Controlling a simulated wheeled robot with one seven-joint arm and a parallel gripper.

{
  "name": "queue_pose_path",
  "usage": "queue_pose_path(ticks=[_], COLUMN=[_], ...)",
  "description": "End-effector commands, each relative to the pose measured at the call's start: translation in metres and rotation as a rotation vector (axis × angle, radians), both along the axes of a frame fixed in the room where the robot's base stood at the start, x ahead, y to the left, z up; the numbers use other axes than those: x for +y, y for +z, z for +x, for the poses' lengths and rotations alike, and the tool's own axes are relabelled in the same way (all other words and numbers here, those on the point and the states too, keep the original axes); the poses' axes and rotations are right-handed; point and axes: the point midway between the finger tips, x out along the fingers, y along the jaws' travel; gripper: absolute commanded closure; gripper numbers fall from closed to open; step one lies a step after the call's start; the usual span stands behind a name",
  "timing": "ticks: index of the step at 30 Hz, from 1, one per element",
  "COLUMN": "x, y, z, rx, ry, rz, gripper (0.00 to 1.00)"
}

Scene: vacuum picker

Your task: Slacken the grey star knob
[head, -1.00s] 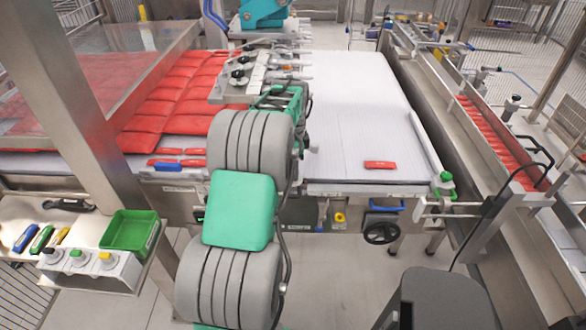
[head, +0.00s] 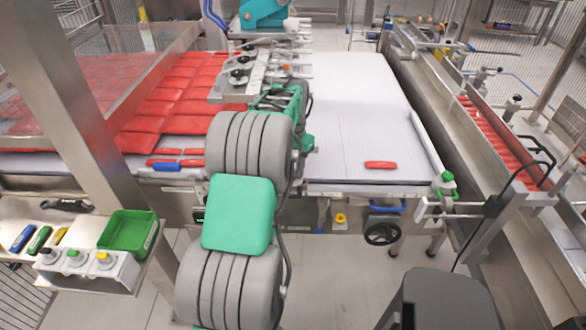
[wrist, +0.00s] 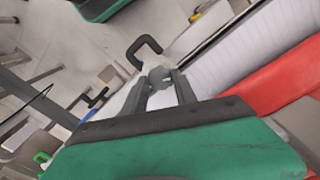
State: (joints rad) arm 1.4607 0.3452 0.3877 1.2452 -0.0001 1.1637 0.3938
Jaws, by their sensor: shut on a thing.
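In the wrist view my gripper (wrist: 161,84) is shut with its two dark fingers on either side of a small rounded grey knob, the grey star knob (wrist: 159,73). Its star shape and its stem cannot be made out, as the fingers cover much of it. In the head view the green body of my gripper (head: 279,98) shows past my grey arm, at the near left edge of the white belt. The fingertips and the knob are hidden there.
A dark U-shaped handle (wrist: 145,50) stands close beyond the fingertips. Red pouches (head: 175,100) cover the belt's left side; one red pouch (head: 380,165) lies on the white belt (head: 355,110). A green tray (head: 127,232) and a black handwheel (head: 382,233) are nearer.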

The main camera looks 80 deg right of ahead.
Motion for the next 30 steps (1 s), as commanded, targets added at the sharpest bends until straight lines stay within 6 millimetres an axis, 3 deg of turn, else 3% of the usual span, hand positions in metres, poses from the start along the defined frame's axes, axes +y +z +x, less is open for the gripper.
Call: queue_pose_path(ticks=[30], x=[-0.0003], y=[0.0007], z=[-0.0001], rx=[0.0], ry=[0.901], rz=[-0.001], gripper=[1.0])
